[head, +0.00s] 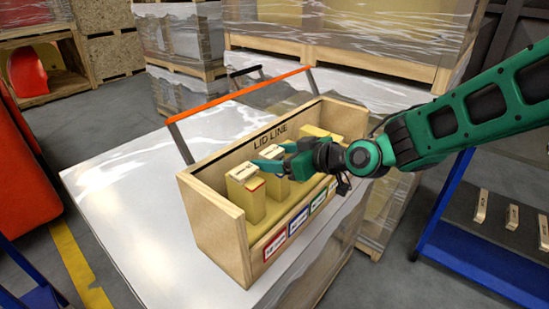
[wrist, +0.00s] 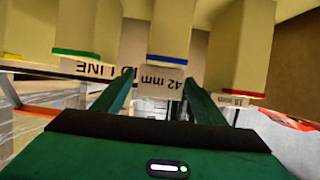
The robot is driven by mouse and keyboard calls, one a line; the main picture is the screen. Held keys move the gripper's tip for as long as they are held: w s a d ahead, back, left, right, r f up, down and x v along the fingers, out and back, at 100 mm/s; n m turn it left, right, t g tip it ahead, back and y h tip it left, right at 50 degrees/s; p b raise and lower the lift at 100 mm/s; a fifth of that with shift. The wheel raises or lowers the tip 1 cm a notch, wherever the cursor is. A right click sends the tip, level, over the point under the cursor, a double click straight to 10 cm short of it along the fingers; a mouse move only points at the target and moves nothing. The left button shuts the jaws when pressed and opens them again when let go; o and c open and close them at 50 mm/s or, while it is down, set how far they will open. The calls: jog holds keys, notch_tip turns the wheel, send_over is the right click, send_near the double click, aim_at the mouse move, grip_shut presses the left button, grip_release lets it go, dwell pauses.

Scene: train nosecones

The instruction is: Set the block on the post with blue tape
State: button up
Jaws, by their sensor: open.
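A pale block marked 42 mm (wrist: 164,82) sits on the post with blue tape (wrist: 170,30), against the tape band, in the upside-down wrist view. My gripper (wrist: 158,90) is open, with one finger on each side of this block; contact with the fingers is unclear. In the head view my gripper (head: 270,157) is over the second post from the front, partly hiding it. The front post (head: 252,204) has red tape and a block marked 18 mm (wrist: 234,99). The post with green tape (wrist: 84,22) shows at left in the wrist view.
The posts stand in an open wooden box (head: 224,222) marked LID LINE, with coloured labels along its front. It rests on a wrapped pallet load (head: 120,215). An orange bar (head: 240,94) spans behind it. A blue rack with several pale pieces (head: 482,206) stands at right.

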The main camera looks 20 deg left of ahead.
jog(key=v, duration=1.1)
jog(key=shift+d, duration=0.35)
jog(key=shift+s, duration=0.15)
jog(key=s+d+f+m+h, duration=0.1)
jog(key=d+f+m+h, duration=0.15)
jog(key=d, duration=0.85)
jog(key=d+f+m+h, duration=0.2)
jog(key=d+m+h, duration=0.2)
jog(key=d, duration=0.7)
jog(key=s+d+f+m+h, duration=0.1)
jog(key=d+f+m+h, duration=0.2)
jog(key=d, duration=0.8)
jog(key=s+d+m+g+h, duration=0.1)
jog(key=s+d+m+g, duration=0.1)
jog(key=s+d+m, duration=0.3)
jog(key=s+d+m+g+h, duration=0.1)
jog(key=s+d+m+g, duration=0.2)
jog(key=s+d, duration=0.8)
jog(key=s+m, duration=0.2)
jog(key=s, duration=0.3)
jog(key=shift+d+h, duration=0.3)
jog(key=shift+h, duration=0.05)
jog(key=shift+s+m, duration=0.15)
jog(key=shift+m, duration=0.1)
